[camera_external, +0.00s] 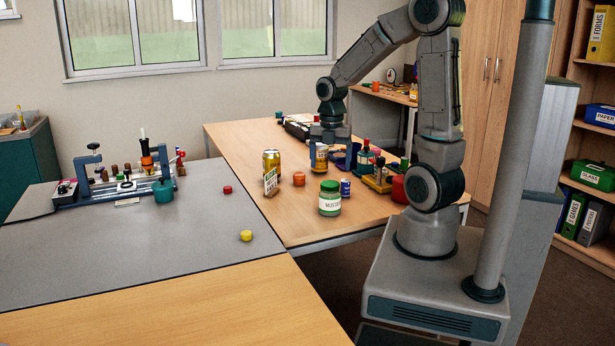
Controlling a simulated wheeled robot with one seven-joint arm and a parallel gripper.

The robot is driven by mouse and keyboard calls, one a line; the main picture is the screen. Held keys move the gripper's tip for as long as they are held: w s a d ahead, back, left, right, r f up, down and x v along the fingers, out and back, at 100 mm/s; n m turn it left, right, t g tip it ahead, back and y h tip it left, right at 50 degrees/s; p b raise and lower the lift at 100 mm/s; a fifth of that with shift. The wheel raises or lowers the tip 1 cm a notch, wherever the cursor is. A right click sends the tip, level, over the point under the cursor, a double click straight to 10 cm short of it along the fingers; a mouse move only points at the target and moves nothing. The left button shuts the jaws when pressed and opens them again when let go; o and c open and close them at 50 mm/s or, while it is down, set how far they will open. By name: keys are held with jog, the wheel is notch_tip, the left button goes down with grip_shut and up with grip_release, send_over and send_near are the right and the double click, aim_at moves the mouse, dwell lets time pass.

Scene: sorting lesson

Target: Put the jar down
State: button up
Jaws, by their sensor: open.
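A jar (330,203) with a green lid, a green lower part and a white label stands upright on the wooden table, near its front edge. My gripper (328,139) is farther back over the same table, pointing down and apart from the jar. It is open; its fingertips are small and partly hidden in this view. A yellow and white can (319,160) stands just in front of the gripper; I cannot tell whether they touch. Nothing shows between the jaws.
A golden can (271,163), a small sign (270,182), an orange piece (299,179) and a small blue can (345,187) stand around the jar. Bottles (363,160) and a red container (399,190) crowd the right side. The grey table (130,240) has free room in front.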

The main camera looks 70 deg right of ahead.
jog(key=shift+r, duration=0.7)
jog(key=shift+a+r+m, duration=0.2)
jog(key=shift+a+m, duration=0.1)
jog(key=shift+a, duration=0.05)
jog(key=s+a+r+m+t, duration=0.1)
jog(key=s+a+r+m, duration=0.1)
jog(key=a+m, duration=0.4)
jog(key=s+a+r+m+t, duration=0.1)
jog(key=s+a+r+m, duration=0.1)
jog(key=s+a+m, duration=0.2)
jog(key=shift+a+r+m, duration=0.2)
jog(key=shift+a+m, duration=1.3)
jog(key=shift+m, duration=2.8)
jog(key=shift+s, duration=0.1)
jog(key=shift+t, duration=0.4)
notch_tip(320, 180, up, 5)
jog(key=p, duration=0.4)
jog(key=shift+d+f, duration=0.1)
